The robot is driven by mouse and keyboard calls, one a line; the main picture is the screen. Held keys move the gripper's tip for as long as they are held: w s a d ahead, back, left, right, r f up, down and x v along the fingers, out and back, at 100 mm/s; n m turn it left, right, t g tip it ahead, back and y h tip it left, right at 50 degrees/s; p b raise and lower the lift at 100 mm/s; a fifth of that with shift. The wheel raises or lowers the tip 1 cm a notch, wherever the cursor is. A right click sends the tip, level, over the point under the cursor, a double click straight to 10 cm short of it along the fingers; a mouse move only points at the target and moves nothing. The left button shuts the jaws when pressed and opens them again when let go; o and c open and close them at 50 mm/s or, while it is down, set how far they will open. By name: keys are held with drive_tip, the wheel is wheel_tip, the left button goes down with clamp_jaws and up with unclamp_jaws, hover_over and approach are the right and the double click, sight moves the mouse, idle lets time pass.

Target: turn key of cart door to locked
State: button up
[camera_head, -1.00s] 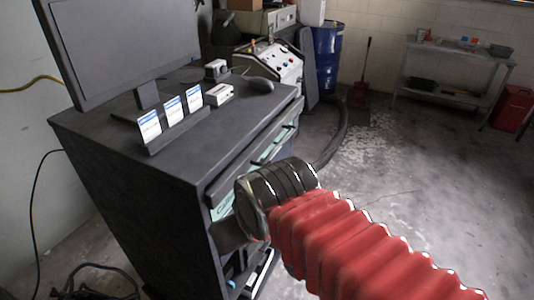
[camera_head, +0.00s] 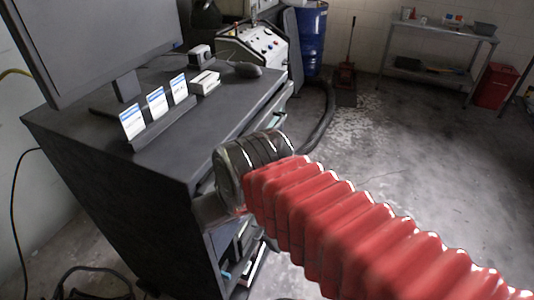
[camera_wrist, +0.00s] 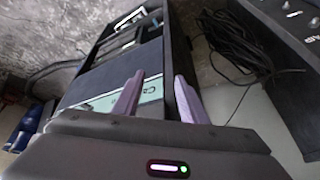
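The cart (camera_head: 150,175) is a dark grey cabinet that fills the left of the head view, with a monitor on top. Its front faces right, and an open lower part (camera_head: 238,250) shows shelves with items. My arm covers part of this front. The fingers look close to the front; contact cannot be told. I cannot make out the key or its lock in either view.
A monitor (camera_head: 90,45), a card rack (camera_head: 160,125) and a mouse (camera_head: 248,70) are on the cart top. A control box (camera_head: 255,45), a blue drum (camera_head: 311,40) and a thick hose (camera_head: 322,120) stand behind. The floor (camera_head: 420,160) to the right is clear.

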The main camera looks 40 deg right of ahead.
drive_tip(key=w+d+f+m+t+y, duration=0.1)
drive_tip(key=w+d+f+m+y, duration=0.35)
drive_tip(key=m, duration=0.45)
drive_tip(key=w+d+f+m+y, duration=0.25)
drive_tip(key=d+m+y, duration=0.4)
drive_tip(key=m, duration=0.35)
drive_tip(key=d+m+t+h, duration=0.2)
drive_tip(key=d+m+t, duration=0.7)
drive_tip(key=d, duration=1)
drive_tip(key=shift+s+f+m+t, duration=0.15)
drive_tip(key=shift+s+m+t, duration=0.15)
drive_tip(key=shift+m, duration=0.2)
drive_tip(key=shift+a, duration=0.1)
drive_tip(key=x, duration=1.3)
drive_tip(key=shift+w+a, duration=0.2)
drive_tip(key=shift+w, duration=0.15)
